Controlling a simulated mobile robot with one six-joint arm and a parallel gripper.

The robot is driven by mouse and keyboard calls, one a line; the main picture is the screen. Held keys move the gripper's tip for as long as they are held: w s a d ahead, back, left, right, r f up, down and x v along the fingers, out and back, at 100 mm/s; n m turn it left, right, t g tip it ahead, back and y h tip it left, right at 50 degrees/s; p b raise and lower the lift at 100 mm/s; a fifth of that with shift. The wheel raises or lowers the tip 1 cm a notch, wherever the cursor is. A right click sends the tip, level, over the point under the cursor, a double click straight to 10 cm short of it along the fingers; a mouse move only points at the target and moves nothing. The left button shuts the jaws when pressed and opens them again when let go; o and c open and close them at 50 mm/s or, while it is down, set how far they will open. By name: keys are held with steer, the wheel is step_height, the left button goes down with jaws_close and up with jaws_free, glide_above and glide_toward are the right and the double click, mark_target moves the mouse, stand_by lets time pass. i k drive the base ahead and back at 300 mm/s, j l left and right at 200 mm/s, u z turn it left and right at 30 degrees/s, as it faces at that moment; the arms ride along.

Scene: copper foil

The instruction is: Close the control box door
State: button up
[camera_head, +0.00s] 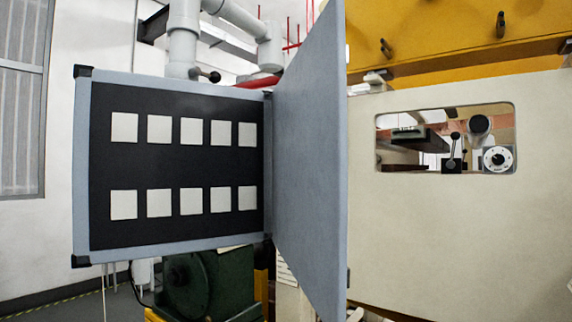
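The control box (178,166) stands left of centre, with a grey-blue frame and a black panel bearing two rows of white squares. Its door (312,165) is a flat grey-blue sheet on the box's right side. The door stands open, swung out toward the camera, and its near edge is at the middle right of the picture. The front of the box is uncovered. My gripper is not in view.
A cream machine panel (450,230) with a window cutout fills the right side, behind the door. Grey pipes (183,40) rise behind the box. A green machine (205,285) sits below it. Some floor shows at the lower left.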

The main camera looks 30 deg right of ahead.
mark_target(310, 130)
steer(key=i+l+u, duration=0.15)
steer(key=l, duration=0.25)
steer(key=l+u, duration=0.15)
steer(key=l, duration=0.25)
steer(key=i+l+u, duration=0.15)
steer(key=l, duration=0.25)
